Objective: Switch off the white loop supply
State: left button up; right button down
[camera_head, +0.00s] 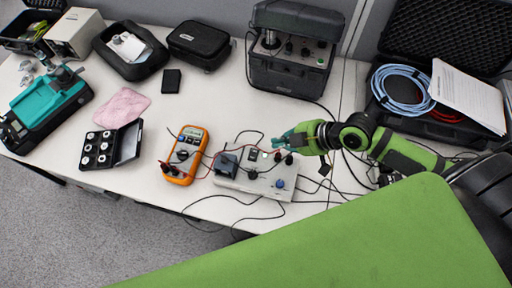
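The white loop supply (258,187) is a low pale box near the front edge of the table, with a blue knob (280,183), dark terminals and cables on its top. A dark block (226,163) sits at its left end. My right gripper (280,140) reaches in from the right, its teal fingertips over or just behind the box's back right part. Whether they touch the box or its switch cannot be told. The fingers are too small to show whether they are open or shut. My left gripper is not in view.
An orange multimeter (184,155) lies left of the supply, joined by leads. A dark shaker case (294,50) stands behind. Loose black cables surround the supply. An open case (434,128) with blue cable is at the right. The table (215,105) is clear behind the multimeter.

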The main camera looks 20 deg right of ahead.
jog(key=w+x, duration=0.1)
jog(key=x, duration=0.2)
jog(key=p, duration=0.2)
send_over(255, 154)
jog(key=f, duration=0.4)
jog(key=shift+s, duration=0.4)
jog(key=f, duration=0.3)
jog(key=shift+w+f, duration=0.3)
jog(key=shift+f, duration=0.6)
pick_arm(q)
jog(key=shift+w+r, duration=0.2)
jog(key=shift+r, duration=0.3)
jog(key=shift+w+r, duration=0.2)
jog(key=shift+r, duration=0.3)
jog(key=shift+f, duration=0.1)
pick_arm(e)
jog(key=shift+d, duration=0.1)
